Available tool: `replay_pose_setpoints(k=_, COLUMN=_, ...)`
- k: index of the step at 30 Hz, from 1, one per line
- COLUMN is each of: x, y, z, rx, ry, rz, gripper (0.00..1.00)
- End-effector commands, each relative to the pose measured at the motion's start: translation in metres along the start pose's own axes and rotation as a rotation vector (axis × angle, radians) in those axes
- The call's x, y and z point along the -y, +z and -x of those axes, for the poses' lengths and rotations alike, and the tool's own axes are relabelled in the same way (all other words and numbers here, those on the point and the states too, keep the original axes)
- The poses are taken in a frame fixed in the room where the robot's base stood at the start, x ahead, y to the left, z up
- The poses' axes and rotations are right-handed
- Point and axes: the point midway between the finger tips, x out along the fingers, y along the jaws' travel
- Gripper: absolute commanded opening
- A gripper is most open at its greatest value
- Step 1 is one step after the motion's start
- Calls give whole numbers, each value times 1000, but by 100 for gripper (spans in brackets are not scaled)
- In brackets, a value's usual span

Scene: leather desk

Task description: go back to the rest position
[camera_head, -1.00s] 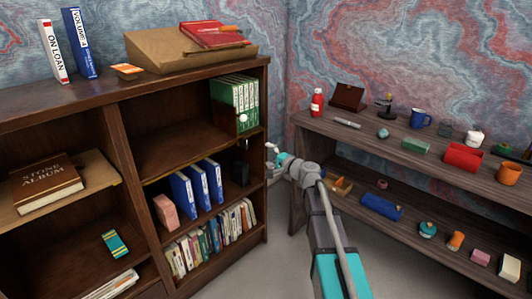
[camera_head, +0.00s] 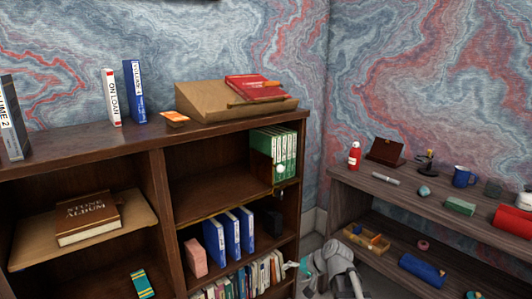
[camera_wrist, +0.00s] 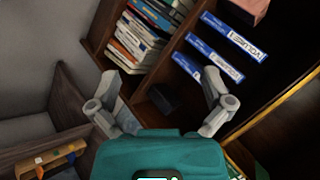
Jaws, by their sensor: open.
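My gripper (camera_wrist: 160,95) is open in the wrist view, its two grey fingers spread apart with nothing between them. Beyond the fingers are the bookcase's lower shelves, with blue binders (camera_wrist: 222,48), a dark box (camera_wrist: 163,98) and a row of books (camera_wrist: 140,40). In the head view, part of my arm shows at the bottom, in front of the gap between the bookcase (camera_head: 160,190) and the side shelf. The gripper's fingertips are not clear there. The blue binders (camera_head: 231,234) stand on the bookcase's middle shelf.
A sloped stand (camera_head: 200,103) with a red book (camera_head: 252,88) is on top. The side shelf (camera_head: 410,199) at right holds a red bottle (camera_head: 354,156), a blue mug (camera_head: 463,176) and other items. Floor shows between the furniture.

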Motion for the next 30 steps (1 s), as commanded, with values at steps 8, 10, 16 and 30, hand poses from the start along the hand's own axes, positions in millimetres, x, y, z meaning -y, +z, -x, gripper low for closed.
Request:
replay_pose_setpoints(k=8, x=-48, y=73, z=18, rx=181, ry=314, rz=99, gripper=100)
replay_pose_setpoints(k=10, x=-57, y=85, z=24, rx=214, ry=378, rz=113, gripper=100)
replay_pose_setpoints(k=16, x=-77, y=108, z=40, rx=281, ry=517, rz=136, gripper=100)
replay_pose_setpoints(k=30, x=-84, y=124, z=76, rx=347, ry=663, rz=151, gripper=100)
